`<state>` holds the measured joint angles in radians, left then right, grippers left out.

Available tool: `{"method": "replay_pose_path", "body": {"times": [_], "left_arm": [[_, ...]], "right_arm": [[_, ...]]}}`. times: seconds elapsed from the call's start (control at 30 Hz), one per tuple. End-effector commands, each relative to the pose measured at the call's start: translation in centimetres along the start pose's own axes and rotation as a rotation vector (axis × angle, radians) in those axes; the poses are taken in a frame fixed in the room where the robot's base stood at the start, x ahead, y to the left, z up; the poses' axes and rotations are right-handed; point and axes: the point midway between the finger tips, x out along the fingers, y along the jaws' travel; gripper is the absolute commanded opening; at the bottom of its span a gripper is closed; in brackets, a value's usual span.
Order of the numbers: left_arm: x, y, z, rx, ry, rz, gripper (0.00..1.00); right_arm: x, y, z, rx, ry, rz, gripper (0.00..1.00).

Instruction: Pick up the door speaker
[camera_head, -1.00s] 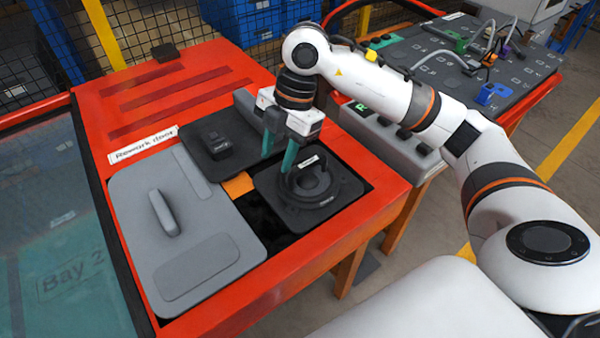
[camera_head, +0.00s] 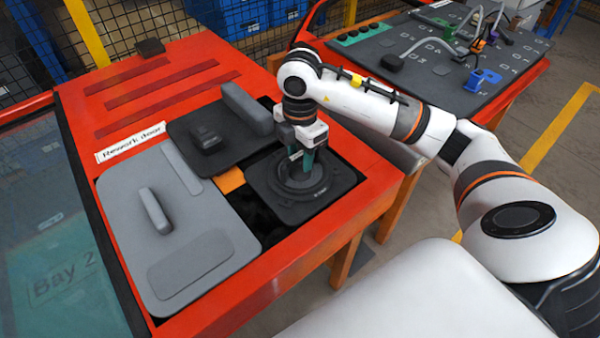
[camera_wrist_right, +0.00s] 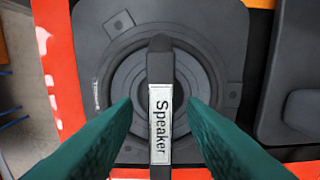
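The door speaker (camera_head: 330,187) is a dark square plate with a round ring and a raised bar handle. It lies in the right part of the opening in the red door frame. In the right wrist view the handle bears a white "Speaker" label (camera_wrist_right: 160,122), and the round speaker (camera_wrist_right: 130,75) shows beneath it. My right gripper (camera_head: 303,166) is down at the handle. Its two green fingers (camera_wrist_right: 160,104) stand on either side of the handle, with a gap showing on both sides, so it looks open. My left gripper is not in view.
A grey panel with a handle (camera_head: 200,245) and a dark plate with a knob (camera_head: 180,135) lie left of the speaker. An orange patch (camera_head: 231,180) sits between them. A grey block (camera_head: 245,108) stands behind. A dark board with cables (camera_head: 440,75) is at back right.

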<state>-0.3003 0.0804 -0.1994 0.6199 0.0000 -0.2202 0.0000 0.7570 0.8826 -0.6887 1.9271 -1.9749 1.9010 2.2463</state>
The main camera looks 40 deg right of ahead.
Motion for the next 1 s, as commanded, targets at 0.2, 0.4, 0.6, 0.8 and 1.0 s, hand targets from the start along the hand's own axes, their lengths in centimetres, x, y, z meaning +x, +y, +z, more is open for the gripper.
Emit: {"method": "replay_pose_path", "body": {"times": [0.2, 0.4, 0.6, 0.8, 1.0], "left_arm": [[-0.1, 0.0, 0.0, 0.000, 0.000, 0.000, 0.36], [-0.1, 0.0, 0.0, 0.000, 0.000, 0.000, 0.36], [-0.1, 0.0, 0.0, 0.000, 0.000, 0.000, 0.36], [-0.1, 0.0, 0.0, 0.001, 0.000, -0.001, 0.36], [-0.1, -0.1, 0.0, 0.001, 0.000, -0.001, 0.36]], "right_arm": [[2.0, 0.0, 0.0, 0.001, 0.000, 0.000, 0.38], [2.0, 0.0, 0.0, 0.000, 0.000, -0.001, 0.38], [2.0, 0.0, 0.0, 0.000, 0.000, -0.001, 0.07], [2.0, 0.0, 0.0, 0.000, 0.000, -0.001, 0.00], [1.8, -0.1, 0.0, 0.000, 0.000, -0.005, 0.00]]}}
